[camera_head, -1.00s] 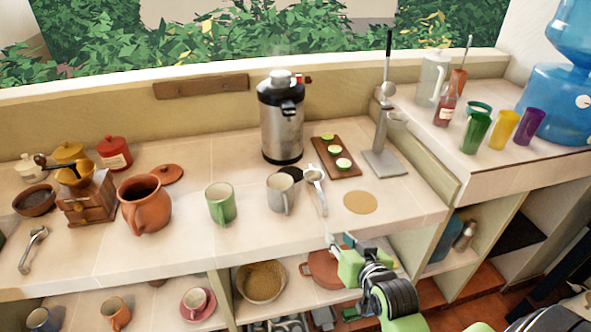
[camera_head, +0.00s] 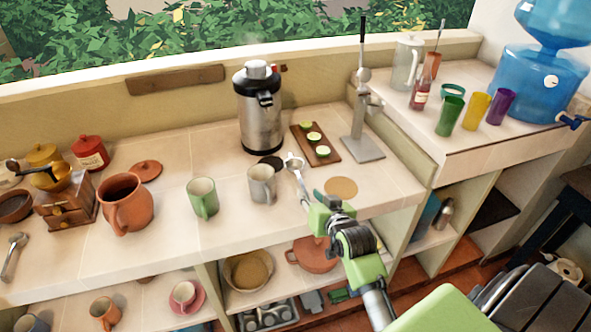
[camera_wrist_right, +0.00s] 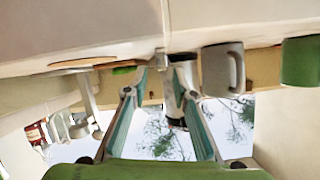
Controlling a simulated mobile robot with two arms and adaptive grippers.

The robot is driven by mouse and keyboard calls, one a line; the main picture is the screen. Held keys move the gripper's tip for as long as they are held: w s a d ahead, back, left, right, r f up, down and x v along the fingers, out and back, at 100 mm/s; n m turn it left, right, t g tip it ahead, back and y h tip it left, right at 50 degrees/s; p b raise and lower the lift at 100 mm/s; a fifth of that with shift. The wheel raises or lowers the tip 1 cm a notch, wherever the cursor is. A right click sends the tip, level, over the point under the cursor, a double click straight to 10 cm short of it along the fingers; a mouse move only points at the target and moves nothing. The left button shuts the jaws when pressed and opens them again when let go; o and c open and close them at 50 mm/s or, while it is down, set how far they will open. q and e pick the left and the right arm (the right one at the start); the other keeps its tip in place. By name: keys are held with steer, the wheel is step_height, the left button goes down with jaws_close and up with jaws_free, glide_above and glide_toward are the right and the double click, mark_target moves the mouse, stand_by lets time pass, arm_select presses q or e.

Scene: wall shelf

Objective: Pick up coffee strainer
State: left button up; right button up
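A metal tool with a small round head (camera_head: 294,164) and a long handle lies on the counter, right of the grey mug; I take it to be the coffee strainer. Its handle points toward the counter's front edge. My right gripper (camera_head: 312,203) is at that edge, close to the handle's end. In the right wrist view the two fingers (camera_wrist_right: 160,80) are spread apart, with a pale handle end (camera_wrist_right: 160,56) showing between their tips. Contact cannot be told. My left gripper is not in view.
A grey mug (camera_head: 262,184) and a green mug (camera_head: 203,198) stand left of the tool. A lime board (camera_head: 323,152) and a metal press (camera_head: 362,145) are behind it. A round tan mat (camera_head: 341,188) lies right. Shelves with a bowl (camera_head: 248,272) and clay pot (camera_head: 311,256) are below.

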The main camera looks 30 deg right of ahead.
mark_target(304, 190)
steer(key=shift+p+x, duration=0.5)
steer(key=shift+x, duration=1.85)
steer(key=shift+a, duration=0.1)
jaws_close()
